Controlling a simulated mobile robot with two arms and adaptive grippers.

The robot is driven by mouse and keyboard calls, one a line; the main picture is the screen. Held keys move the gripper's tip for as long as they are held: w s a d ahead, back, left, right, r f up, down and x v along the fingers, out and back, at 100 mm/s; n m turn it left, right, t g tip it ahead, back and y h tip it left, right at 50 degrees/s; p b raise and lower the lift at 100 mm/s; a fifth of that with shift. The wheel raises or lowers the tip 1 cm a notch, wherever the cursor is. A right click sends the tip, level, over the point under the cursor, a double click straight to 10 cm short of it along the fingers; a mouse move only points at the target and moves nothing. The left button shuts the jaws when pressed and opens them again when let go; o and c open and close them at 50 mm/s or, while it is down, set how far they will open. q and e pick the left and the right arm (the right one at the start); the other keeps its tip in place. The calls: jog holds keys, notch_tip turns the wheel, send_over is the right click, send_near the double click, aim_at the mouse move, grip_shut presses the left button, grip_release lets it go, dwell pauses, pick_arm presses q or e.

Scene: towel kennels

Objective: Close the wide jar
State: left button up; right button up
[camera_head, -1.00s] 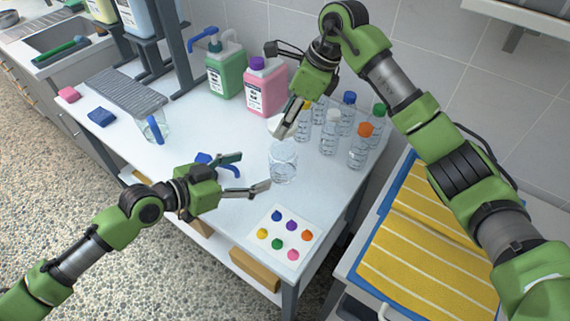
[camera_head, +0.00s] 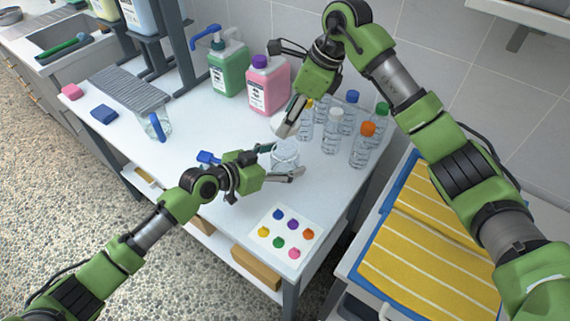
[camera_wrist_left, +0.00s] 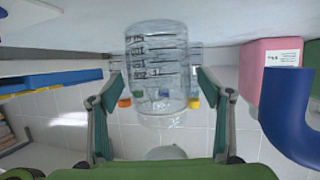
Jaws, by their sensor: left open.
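The wide jar (camera_head: 285,153) is a clear, open glass standing upright on the table. In the left wrist view, upside down, the jar (camera_wrist_left: 158,75) has dark scale marks. My left gripper (camera_head: 284,160) is open, with a finger on each side of the jar; I cannot tell whether they touch it. Its fingers (camera_wrist_left: 158,105) frame the jar in the wrist view. My right gripper (camera_head: 288,126) is above and behind the jar, at a whitish round lid (camera_head: 277,122), mostly hidden by its fingers. A pale disc (camera_wrist_left: 166,152) hangs above the jar in the wrist view.
Several capped bottles (camera_head: 332,131) stand close behind and right of the jar. A pink bottle (camera_head: 267,92) and a green pump bottle (camera_head: 227,70) are at the back. A blue-handled thing (camera_head: 208,158) lies left of my left gripper. A colour-dot card (camera_head: 285,233) lies in front.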

pick_arm(q)
jog(key=shift+w+d+f, duration=0.1)
jog(key=shift+w+d, duration=0.05)
jog(key=c, duration=1.7)
jog(key=shift+c, duration=0.2)
pick_arm(e)
send_over(289, 141)
jog(key=s, duration=0.3)
jog(key=shift+f, duration=2.45)
jog(key=shift+f, duration=0.1)
jog(key=shift+f, duration=0.8)
jog(key=shift+f, duration=0.55)
